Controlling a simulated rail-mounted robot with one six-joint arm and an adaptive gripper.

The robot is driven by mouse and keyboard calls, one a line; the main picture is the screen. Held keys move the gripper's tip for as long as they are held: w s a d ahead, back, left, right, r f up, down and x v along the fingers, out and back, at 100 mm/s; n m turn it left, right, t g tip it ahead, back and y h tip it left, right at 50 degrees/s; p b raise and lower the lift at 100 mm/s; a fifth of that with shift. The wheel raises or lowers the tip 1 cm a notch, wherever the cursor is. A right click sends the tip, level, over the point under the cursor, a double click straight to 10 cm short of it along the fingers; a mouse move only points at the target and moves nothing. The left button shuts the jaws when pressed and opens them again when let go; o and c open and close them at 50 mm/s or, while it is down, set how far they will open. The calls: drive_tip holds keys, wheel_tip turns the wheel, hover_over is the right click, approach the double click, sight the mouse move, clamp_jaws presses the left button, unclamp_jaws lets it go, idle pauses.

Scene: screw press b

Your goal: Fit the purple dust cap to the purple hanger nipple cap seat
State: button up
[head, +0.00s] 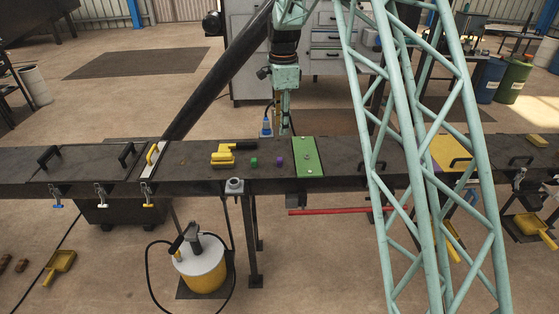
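A small purple piece (280,160), which looks like the dust cap, lies on the dark bench top just left of the green plate. My gripper (285,127) points down above and slightly behind it, apart from it. The fingers look narrow and overlap in this view, so I cannot tell whether they are open or shut. I see nothing clearly held in them. I cannot make out the purple hanger nipple cap seat in this view.
A green piece (254,162) and a yellow tool (228,154) lie left of the purple piece. The green plate (307,157) is close on its right. A teal lattice column crosses the right side and hides part of the bench (345,160). A yellow drum (201,268) stands in front.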

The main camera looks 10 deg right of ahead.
drive_tip(key=m+p, duration=0.2)
hover_over(279, 159)
wheel_tip(279, 159, down, 7)
idle(0.3)
drive_tip(key=shift+f, duration=4.25)
drive_tip(key=shift+w+f, duration=0.15)
drive_tip(key=shift+f, duration=2.45)
drive_tip(key=shift+c, duration=0.4)
drive_tip(key=c, duration=0.7)
